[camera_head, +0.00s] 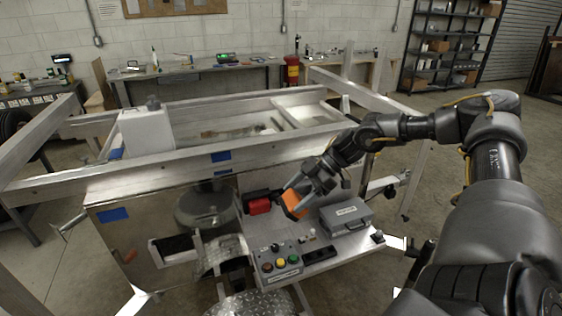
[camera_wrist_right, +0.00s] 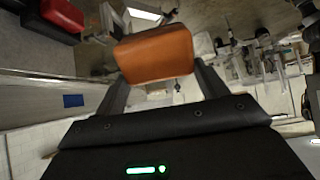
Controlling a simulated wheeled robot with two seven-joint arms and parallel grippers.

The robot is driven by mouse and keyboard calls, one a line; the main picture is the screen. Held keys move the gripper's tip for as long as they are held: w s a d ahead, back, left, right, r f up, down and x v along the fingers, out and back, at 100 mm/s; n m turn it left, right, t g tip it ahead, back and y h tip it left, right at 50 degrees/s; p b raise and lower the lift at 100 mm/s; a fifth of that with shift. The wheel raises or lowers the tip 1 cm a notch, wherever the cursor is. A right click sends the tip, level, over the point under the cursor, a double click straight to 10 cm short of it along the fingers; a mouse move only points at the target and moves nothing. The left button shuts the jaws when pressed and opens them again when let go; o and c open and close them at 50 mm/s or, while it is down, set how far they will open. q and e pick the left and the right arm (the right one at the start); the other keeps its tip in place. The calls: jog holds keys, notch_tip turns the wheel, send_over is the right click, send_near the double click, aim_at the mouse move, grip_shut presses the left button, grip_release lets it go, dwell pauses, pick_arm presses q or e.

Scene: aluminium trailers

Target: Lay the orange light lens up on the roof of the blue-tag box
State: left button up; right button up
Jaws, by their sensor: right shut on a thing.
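The orange light lens (camera_head: 293,204) is held by my right gripper (camera_head: 305,196) above the metal work shelf, just right of a red light. In the right wrist view the lens (camera_wrist_right: 155,53) sits between the two fingers of the right gripper (camera_wrist_right: 160,80), clear of other surfaces. A shiny metal box (camera_head: 150,215) at the left of the trailer carries a blue tag (camera_head: 113,214). Another blue tag (camera_head: 221,156) is on the trailer rail, and one shows in the wrist view (camera_wrist_right: 73,100). I cannot tell for sure which marks the named box. My left gripper is not in view.
The shelf holds the red light (camera_head: 259,206), a grey labelled case (camera_head: 346,216) and a button panel (camera_head: 278,260). A white container (camera_head: 146,132) stands at the trailer's left. The trailer rails (camera_head: 170,165) rise behind the shelf.

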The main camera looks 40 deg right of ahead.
jog(key=w+a+r+n+g, duration=0.1)
jog(key=r, duration=0.1)
jog(key=a+r+n+g+p, duration=0.1)
jog(key=r+n, duration=0.1)
jog(key=w+a+r+n+g+h, duration=0.1)
jog(key=r, duration=0.1)
jog(key=shift+w+a+n+g, duration=0.3)
jog(key=shift+g, duration=0.1)
jog(key=s+a+r+m+h+p, duration=0.2)
jog(key=s+a+r+m+h, duration=0.1)
jog(key=r+h, duration=0.3)
jog(key=shift+s+a+m+h, duration=0.4)
jog(key=shift+s+a+h, duration=0.3)
jog(key=shift+h, duration=0.3)
